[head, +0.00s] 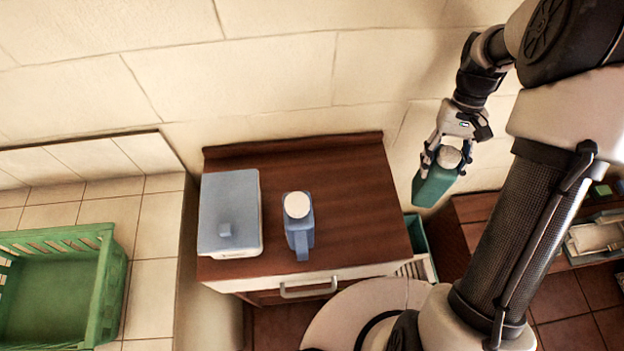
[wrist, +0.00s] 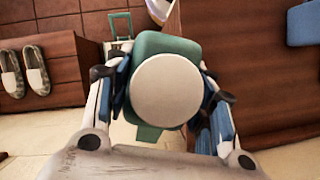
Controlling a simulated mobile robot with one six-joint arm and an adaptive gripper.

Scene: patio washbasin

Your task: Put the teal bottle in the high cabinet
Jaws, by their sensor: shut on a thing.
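The teal bottle (head: 435,186) has a round white cap and hangs tilted in the air, right of the wooden cabinet top. My gripper (head: 446,158) is shut on it near the capped end. In the wrist view the white cap of the teal bottle (wrist: 169,91) faces the camera, with my gripper's fingers (wrist: 165,88) on both sides. The cap hides much of the bottle's body there. I cannot identify the high cabinet in either view.
The wooden cabinet (head: 358,190) bears a blue-grey lidded box (head: 228,205) and a blue jug (head: 299,236). A green crate (head: 107,285) stands at left. A teal bin (head: 423,247) stands right of the cabinet. Shoes (wrist: 36,70) sit at left in the wrist view.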

